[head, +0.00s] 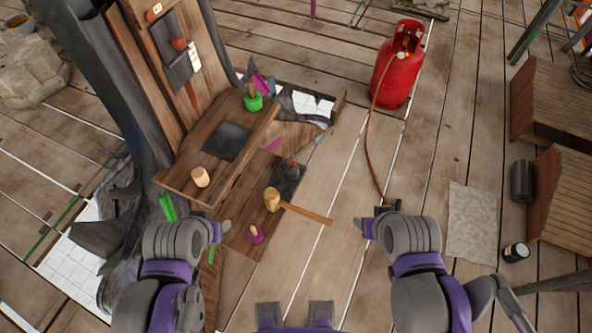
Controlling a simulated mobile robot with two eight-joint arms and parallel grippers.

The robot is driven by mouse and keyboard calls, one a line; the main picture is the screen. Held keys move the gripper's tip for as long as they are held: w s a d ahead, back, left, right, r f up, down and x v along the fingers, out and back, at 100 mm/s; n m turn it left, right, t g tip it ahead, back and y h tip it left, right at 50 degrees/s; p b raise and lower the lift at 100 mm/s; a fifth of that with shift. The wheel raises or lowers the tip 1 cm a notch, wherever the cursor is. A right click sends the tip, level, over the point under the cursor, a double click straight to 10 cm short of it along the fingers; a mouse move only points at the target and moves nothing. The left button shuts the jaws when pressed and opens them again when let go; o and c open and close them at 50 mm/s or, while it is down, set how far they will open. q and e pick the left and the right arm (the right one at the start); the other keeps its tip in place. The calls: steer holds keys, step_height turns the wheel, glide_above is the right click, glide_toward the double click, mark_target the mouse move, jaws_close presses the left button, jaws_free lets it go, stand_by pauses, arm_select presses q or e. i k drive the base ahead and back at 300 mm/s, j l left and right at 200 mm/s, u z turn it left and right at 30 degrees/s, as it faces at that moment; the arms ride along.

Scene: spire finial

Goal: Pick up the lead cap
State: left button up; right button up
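I cannot tell for certain which piece is the lead cap. A flat dark grey square (220,141) lies on the upper wooden step, and a second dark grey piece (289,184) lies lower down, beside a wooden mallet (272,199). My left gripper (222,232) is in front of the wooden step, left of the mallet and apart from both grey pieces. My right gripper (362,228) is over the bare planks, right of the mallet handle. I see nothing held in either gripper, but their fingers are too small to read.
A pale wooden cylinder (201,177) and a green-and-pink tool (253,99) stand on the wooden step (180,178). A pink-based tool (256,234) is near the mallet. A red gas bottle (395,72) with a hose stands behind. Planks at centre right are mostly clear.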

mark_target(291, 173)
steer(key=l+u, duration=0.15)
steer(key=u, duration=1.25)
steer(key=k+l+u, duration=0.1)
steer(key=l+u, duration=0.3)
steer(key=k+l+u, duration=0.1)
steer(key=u, duration=0.35)
steer(key=k+l+u, duration=0.15)
steer(key=u, duration=0.25)
steer(key=k+l+u, duration=0.45)
steer(key=k, duration=0.5)
steer(key=k+l, duration=0.25)
steer(key=k, duration=0.15)
